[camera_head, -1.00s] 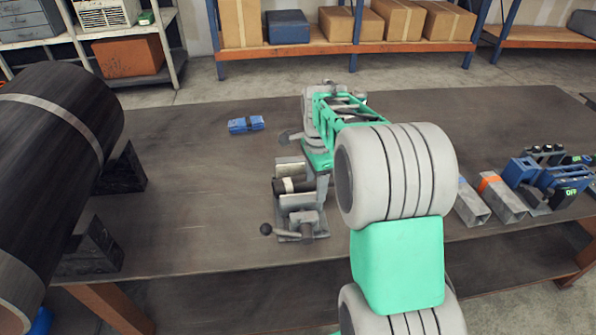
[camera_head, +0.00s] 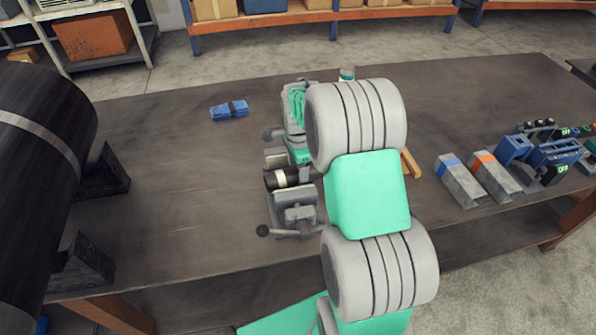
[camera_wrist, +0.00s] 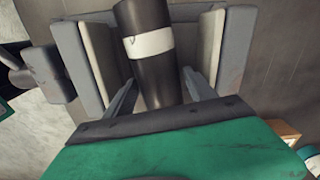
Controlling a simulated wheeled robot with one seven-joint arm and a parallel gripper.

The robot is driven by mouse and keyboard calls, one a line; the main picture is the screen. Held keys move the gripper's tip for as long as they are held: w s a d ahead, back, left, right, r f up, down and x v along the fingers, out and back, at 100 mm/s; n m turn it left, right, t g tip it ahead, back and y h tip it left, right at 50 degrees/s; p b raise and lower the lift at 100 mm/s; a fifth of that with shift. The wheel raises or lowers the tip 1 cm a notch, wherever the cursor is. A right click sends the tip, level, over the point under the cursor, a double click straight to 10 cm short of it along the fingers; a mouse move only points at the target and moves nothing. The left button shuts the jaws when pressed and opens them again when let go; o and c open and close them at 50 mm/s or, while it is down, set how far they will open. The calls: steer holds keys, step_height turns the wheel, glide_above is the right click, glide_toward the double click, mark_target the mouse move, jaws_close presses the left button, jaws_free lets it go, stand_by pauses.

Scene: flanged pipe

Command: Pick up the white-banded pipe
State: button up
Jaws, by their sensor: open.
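The white-banded pipe (camera_head: 281,179) is a short black cylinder with one white band. It lies between the jaws of a grey bench vise (camera_head: 296,208) on the table. In the wrist view the pipe (camera_wrist: 150,75) runs from the top edge down toward my gripper, between the pale vise jaws (camera_wrist: 98,40). My gripper (camera_wrist: 162,88) is open, with one grey finger on each side of the pipe's near part. A gap shows at each side. I cannot tell how deep the fingertips reach. In the head view my arm hides most of the gripper.
A large black pipe (camera_head: 40,120) with a pale band rests on dark blocks (camera_head: 104,175) at the left. A blue object (camera_head: 229,110) lies behind the vise. Blue- and orange-marked bars (camera_head: 495,175) and blue devices (camera_head: 553,157) stand at the right. The left-middle tabletop is clear.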

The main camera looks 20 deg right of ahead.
jaws_close()
stand_by(0.7)
steer(key=shift+r, duration=0.1)
